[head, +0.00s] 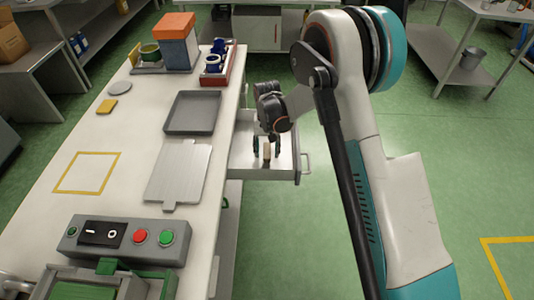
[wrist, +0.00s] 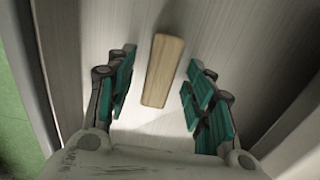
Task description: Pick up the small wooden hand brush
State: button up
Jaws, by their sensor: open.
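The small wooden hand brush (wrist: 162,70) shows as a pale wooden bar in the wrist view, slightly tilted; I see no bristles. It lies in an open metal drawer (head: 288,175) under the worktop, and shows small between my fingers in the head view (head: 267,152). My gripper (wrist: 160,82) is open, with one teal-padded finger on each side of the brush. A gap shows between the brush and each finger. In the head view my gripper (head: 266,145) reaches down into the drawer.
The drawer walls stand close around my gripper. The white worktop (head: 128,135) at left holds a grey tray (head: 193,113), a metal plate (head: 180,172) and a switch box (head: 122,240). Green floor (head: 430,160) is clear at right.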

aim_at(267, 150)
dwell(0.4)
grip_shut()
jog(key=shift+r, duration=0.1)
notch_tip(267, 150, up, 20)
jog(key=p, duration=0.6)
jog(key=shift+r, duration=0.1)
